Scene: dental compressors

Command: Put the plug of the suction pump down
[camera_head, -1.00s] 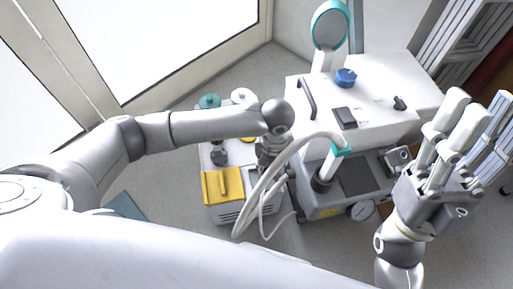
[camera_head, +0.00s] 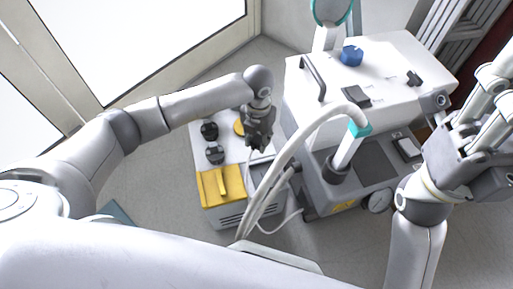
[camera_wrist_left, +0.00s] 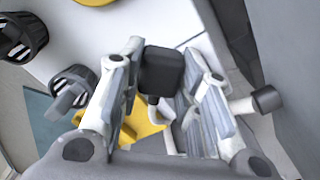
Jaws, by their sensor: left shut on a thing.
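My left gripper (camera_head: 258,140) is above the small pump unit, pointing down. In the left wrist view its fingers (camera_wrist_left: 165,75) are shut on a dark block-shaped plug (camera_wrist_left: 160,70). A thin pale cable runs below the gripper in the head view. The small white unit (camera_head: 232,160), likely the suction pump, has a yellow front part (camera_head: 221,187) and two dark knobs (camera_head: 215,154) on its top. The plug itself is mostly hidden by the fingers in the head view. My right gripper (camera_head: 492,105) is at the right edge, away from the pump, with its fingers apart and partly cut off.
A larger white unit (camera_head: 390,62) with a blue knob (camera_head: 351,55) stands to the right of the pump. Bare floor (camera_head: 165,190) lies left of the pump.

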